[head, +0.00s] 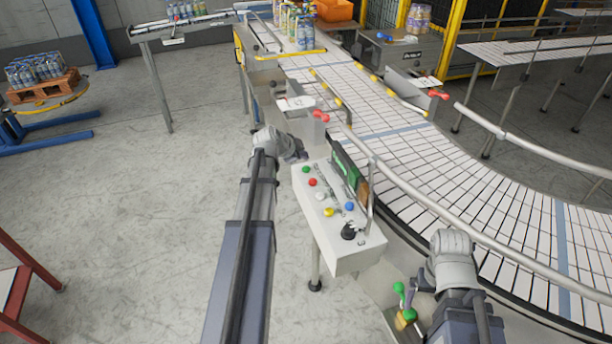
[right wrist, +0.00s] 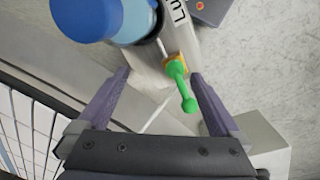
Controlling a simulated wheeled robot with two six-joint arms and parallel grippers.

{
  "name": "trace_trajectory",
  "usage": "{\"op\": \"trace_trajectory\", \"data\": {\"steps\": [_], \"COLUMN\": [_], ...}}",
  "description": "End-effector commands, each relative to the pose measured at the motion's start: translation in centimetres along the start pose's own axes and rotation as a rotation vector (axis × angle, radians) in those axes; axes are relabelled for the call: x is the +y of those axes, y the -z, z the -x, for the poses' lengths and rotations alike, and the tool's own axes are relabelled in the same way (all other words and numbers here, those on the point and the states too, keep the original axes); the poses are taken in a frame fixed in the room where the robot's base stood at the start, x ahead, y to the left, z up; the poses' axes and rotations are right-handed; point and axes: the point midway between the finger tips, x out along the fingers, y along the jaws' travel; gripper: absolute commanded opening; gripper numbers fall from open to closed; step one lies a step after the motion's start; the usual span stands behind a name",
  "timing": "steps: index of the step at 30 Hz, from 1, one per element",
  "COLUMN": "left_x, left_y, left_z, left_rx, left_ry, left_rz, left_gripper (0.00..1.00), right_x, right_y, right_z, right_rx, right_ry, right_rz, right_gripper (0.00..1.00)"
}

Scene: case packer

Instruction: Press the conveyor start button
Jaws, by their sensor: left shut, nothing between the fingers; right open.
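The white control box (head: 340,262) stands beside the conveyor, in the middle of the head view. Its sloped top carries a green button (head: 306,169) at the far end, then a red button (head: 312,182), a white button (head: 320,196), a yellow button (head: 328,212), a blue button (head: 349,207) and a black knob (head: 348,232). I cannot read which is labelled start. My left gripper (head: 303,155) is shut and empty, just beyond the green button; contact is not visible. My right gripper (right wrist: 160,78) is open, with a green-handled lever (right wrist: 180,85) between or beyond its fingers.
The curved conveyor (head: 490,215) with a metal guard rail (head: 410,190) runs along the right of the box. A small green and brown display (head: 345,167) stands on the box's conveyor side. Red handles (head: 320,115) lie further back. Open floor (head: 130,220) is at left.

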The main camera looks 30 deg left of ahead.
Motion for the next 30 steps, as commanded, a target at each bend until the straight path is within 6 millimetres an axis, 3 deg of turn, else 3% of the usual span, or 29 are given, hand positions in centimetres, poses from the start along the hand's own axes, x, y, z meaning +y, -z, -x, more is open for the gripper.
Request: {"op": "trace_trajectory", "data": {"steps": [1,6,30], "left_x": [0.65,1.1,1.05], "left_y": [-0.65,-1.1,-1.05], "left_z": [-0.89,-1.51,-1.45], "left_rx": [0.0,0.0,0.0], "left_ry": [0.0,0.0,0.0], "left_rz": [0.0,0.0,0.0], "left_gripper": [0.0,0.0,0.0], "right_x": [-0.12,-0.2,-0.2], "right_y": [0.08,0.15,0.14], "right_z": [-1.27,-2.15,-2.06], "right_rx": [0.0,0.001,0.001], "right_ry": [0.0,0.0,0.0], "right_rz": [-0.001,-0.002,-0.002], "right_gripper": [1.0,1.0,1.0]}}
